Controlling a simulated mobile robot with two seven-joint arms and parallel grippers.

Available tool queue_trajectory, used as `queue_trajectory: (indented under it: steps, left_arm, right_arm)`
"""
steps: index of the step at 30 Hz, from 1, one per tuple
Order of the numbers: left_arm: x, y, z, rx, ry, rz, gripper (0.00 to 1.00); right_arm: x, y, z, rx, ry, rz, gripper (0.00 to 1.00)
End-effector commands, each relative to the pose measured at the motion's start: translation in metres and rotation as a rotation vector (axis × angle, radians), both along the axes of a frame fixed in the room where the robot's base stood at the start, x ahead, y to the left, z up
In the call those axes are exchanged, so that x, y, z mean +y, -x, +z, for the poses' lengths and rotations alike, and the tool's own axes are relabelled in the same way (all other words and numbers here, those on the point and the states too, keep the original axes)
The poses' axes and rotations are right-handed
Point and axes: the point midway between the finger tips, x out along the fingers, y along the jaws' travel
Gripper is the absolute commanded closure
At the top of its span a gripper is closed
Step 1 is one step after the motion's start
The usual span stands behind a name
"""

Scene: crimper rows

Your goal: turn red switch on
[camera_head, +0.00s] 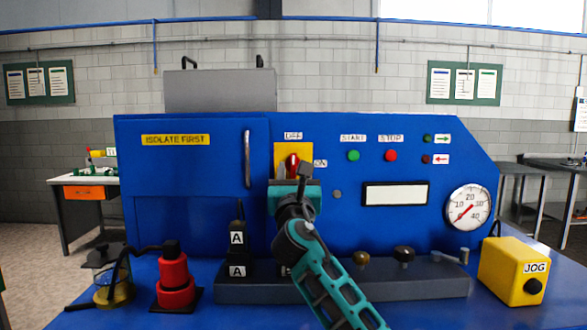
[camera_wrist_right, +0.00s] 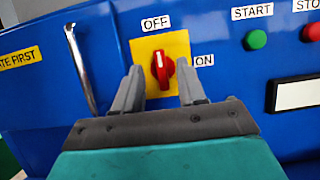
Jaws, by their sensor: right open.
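The red rotary switch (camera_wrist_right: 163,68) sits on a yellow plate (camera_wrist_right: 175,45) on the blue panel, with an OFF label above it and an ON label to its right. In the right wrist view its white mark points up, toward OFF. In the head view the red switch (camera_head: 293,162) shows just above my right gripper (camera_head: 296,174), which partly hides the plate. My right gripper (camera_wrist_right: 160,90) is open, its two grey fingers reaching toward the plate on either side below the knob. I cannot tell whether a finger touches it. My left gripper is not in view.
A vertical metal handle (camera_head: 247,158) stands left of the switch. Green START (camera_head: 354,155) and red STOP (camera_head: 391,155) buttons are to its right. A grey ledge (camera_head: 440,285) with knobs, a red and black device (camera_head: 174,280) and a yellow JOG box (camera_head: 513,270) stand below.

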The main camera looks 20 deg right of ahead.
Motion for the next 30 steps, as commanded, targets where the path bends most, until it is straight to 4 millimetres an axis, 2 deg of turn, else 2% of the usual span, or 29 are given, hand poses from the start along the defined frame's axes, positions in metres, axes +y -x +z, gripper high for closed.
queue_trajectory:
  steps: [3,9,22,30]
  left_arm:
    - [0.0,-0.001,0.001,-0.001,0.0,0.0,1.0]
    - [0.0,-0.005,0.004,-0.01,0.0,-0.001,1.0]
    - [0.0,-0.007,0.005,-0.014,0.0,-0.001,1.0]
    - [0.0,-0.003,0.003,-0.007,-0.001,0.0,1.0]
  right_arm:
    - [-0.005,-0.015,0.001,0.001,0.0,-0.001,0.6]
    - [-0.009,-0.032,0.003,0.0,-0.001,0.001,0.6]
    - [-0.011,-0.037,0.005,0.0,-0.001,0.001,0.6]
    - [-0.011,-0.037,0.004,0.0,-0.001,0.001,0.84]
